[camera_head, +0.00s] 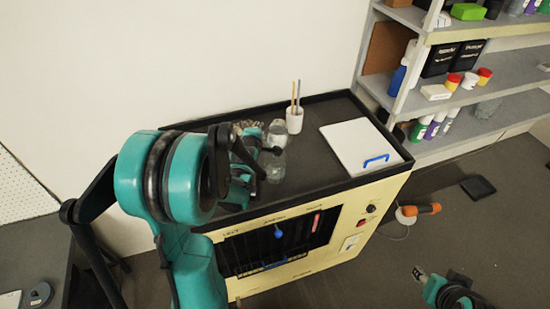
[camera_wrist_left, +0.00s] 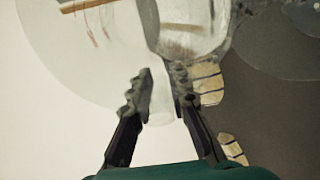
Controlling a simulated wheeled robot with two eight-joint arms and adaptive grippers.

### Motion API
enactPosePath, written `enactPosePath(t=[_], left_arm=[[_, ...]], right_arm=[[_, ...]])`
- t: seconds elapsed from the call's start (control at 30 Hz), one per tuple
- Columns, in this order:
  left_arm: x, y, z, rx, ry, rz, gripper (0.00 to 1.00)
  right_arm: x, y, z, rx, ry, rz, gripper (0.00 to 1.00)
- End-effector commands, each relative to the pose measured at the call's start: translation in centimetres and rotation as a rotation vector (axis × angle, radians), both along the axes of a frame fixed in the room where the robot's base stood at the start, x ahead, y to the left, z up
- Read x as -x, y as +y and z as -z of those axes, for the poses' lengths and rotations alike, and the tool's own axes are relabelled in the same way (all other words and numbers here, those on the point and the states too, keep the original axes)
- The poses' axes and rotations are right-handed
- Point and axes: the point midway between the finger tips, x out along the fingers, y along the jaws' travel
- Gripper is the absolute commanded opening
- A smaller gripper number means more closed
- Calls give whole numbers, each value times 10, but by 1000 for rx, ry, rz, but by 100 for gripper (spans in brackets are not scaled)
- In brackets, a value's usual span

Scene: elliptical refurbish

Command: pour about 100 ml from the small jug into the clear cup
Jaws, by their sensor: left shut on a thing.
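My left gripper (camera_wrist_left: 162,85) is shut on a clear part, apparently the handle of the small jug (camera_wrist_left: 80,45), whose large transparent body fills the upper left of the left wrist view. In the head view my left arm hides much of the hold. Two clear vessels show beside the left gripper (camera_head: 258,160) above the dark cart top: one at the back (camera_head: 278,130) and one nearer (camera_head: 275,168). I cannot tell for sure which is the clear cup, nor the water level. My right gripper (camera_head: 418,274) is low at the right, away from the cart; its opening is unclear.
A white holder (camera_head: 294,122) with two sticks stands behind the vessels. A white board with a blue handle (camera_head: 350,146) lies on the right of the cart top (camera_head: 316,168). Shelves with bottles (camera_head: 433,125) stand at the right. An orange-handled tool (camera_head: 425,209) is beyond the cart.

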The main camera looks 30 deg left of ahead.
Motion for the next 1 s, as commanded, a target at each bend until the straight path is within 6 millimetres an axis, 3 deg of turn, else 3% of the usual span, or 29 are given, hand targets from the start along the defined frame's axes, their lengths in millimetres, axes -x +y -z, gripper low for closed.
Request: enactPosePath(t=[1.0], left_arm=[[-12,2,-3,-11,-30,-1,0]], right_arm=[[0,0,3,0,0,0,40]])
